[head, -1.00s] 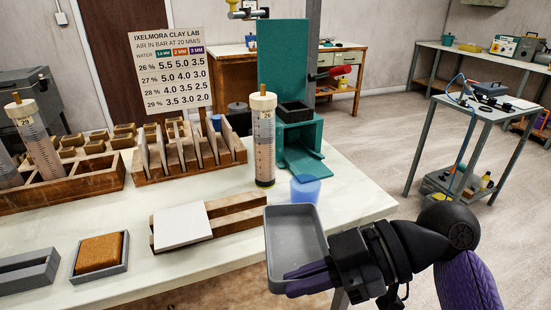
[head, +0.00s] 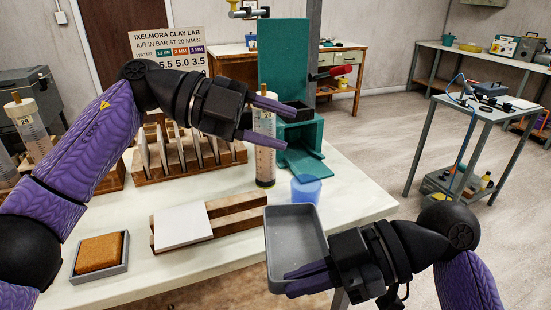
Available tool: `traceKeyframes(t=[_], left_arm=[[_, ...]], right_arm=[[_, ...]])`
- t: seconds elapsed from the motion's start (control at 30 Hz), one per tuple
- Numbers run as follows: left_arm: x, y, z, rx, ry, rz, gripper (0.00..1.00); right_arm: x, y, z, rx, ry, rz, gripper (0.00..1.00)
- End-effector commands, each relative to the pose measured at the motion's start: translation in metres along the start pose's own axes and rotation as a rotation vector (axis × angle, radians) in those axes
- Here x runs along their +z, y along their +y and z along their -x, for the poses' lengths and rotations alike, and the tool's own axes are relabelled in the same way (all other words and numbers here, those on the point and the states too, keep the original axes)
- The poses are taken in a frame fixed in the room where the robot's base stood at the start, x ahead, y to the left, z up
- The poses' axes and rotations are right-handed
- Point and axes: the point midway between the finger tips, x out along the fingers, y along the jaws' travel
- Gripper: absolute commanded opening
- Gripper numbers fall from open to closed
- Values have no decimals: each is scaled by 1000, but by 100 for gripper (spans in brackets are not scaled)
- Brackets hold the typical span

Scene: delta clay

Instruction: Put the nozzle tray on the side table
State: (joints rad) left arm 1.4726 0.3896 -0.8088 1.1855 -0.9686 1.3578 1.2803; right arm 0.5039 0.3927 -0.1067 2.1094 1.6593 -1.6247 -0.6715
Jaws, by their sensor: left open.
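A grey, shallow, rectangular tray (head: 296,232), which looks empty, is at the near right edge of the workbench, partly past that edge. My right gripper (head: 287,282) is shut on its near right side, with the purple fingers close together over the rim. My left gripper (head: 287,127) is open above the bench. Its fingers overlap the upper part of the upright clay cartridge (head: 264,163) marked 26; I cannot tell whether they are around it or in front of it. A small grey table (head: 462,103) stands at the right, with a device and small items on top.
The workbench (head: 343,202) holds a slotted wooden rack (head: 175,172), a teal stand (head: 283,60), a blue translucent cup (head: 306,190), a white tile (head: 182,224) and a sponge in a dish (head: 99,252). Open floor (head: 375,140) lies between the bench and the small table.

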Motion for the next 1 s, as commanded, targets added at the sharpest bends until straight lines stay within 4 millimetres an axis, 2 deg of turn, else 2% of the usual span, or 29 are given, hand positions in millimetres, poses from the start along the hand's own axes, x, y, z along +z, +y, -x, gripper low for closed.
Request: traceKeyframes(t=[0.03, 0.1, 0.2, 0.3, 0.47, 0.8, 1.0], left_arm=[[-17, 7, -24, 223, -47, -117, 46], [-27, 25, -39, 536, -145, -249, 46], [-32, 40, -36, 887, -295, -363, 46], [-34, 44, -23, 1101, -413, -409, 46], [-30, 52, -16, 1214, -479, -420, 46], [15, 115, -39, 1210, -473, -417, 46], [30, 135, -47, 1206, -476, -417, 46]], right_arm=[[0, 0, 0, 0, 0, 0, 0], [0, 0, 0, 0, 0, 0, 0], [0, 0, 0, 0, 0, 0, 0], [0, 0, 0, 0, 0, 0, 0], [0, 0, 0, 0, 0, 0, 0], [0, 0, 0, 0, 0, 0, 0], [0, 0, 0, 0, 0, 0, 0]])
